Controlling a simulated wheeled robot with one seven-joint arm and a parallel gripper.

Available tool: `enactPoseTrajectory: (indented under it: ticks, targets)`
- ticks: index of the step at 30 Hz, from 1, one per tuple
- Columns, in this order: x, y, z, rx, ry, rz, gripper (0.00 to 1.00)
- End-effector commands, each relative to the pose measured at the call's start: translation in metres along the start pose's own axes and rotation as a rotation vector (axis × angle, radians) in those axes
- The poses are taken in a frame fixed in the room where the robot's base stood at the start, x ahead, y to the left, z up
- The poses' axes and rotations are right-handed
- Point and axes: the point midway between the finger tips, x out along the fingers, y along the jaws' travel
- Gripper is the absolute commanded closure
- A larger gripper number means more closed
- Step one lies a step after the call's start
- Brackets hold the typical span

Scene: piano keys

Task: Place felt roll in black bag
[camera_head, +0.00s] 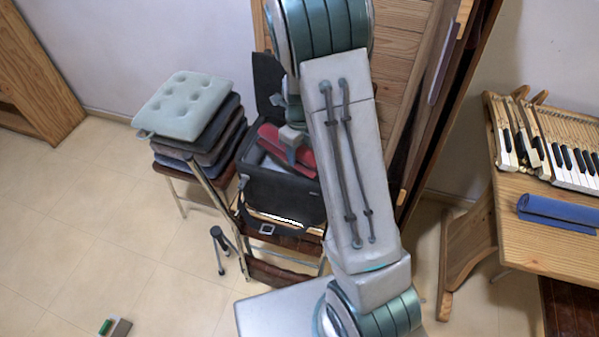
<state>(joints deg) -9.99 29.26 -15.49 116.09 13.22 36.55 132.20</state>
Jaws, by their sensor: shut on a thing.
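The black bag (272,195) stands open on a chair left of my arm, its lid raised at the back. A red roll (310,157), which looks like felt, lies at the bag's opening, tilted across it. My gripper (291,154) is at the bag's opening and is shut on the red roll. My arm hides the bag's right side and part of the roll. How deep the roll sits in the bag is not clear. A second roll, blue (557,211), lies on the wooden table at the right.
The wooden table (540,248) at the right carries piano keys (570,160). A stack of cushions (185,105) sits on a chair left of the bag. A small green and brown object (115,327) lies on the floor. The tiled floor at the lower left is mostly clear.

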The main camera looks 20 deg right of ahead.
Motion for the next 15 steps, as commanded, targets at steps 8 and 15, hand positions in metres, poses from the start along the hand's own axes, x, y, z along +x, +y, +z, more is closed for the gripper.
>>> enactPoseTrajectory:
  ticks: [8, 15]
  targets:
    - [0.052, -0.001, 0.0, 0.001, 0.0, 0.001, 0.76]
    - [0.071, -0.001, -0.001, 0.001, 0.001, 0.002, 0.76]
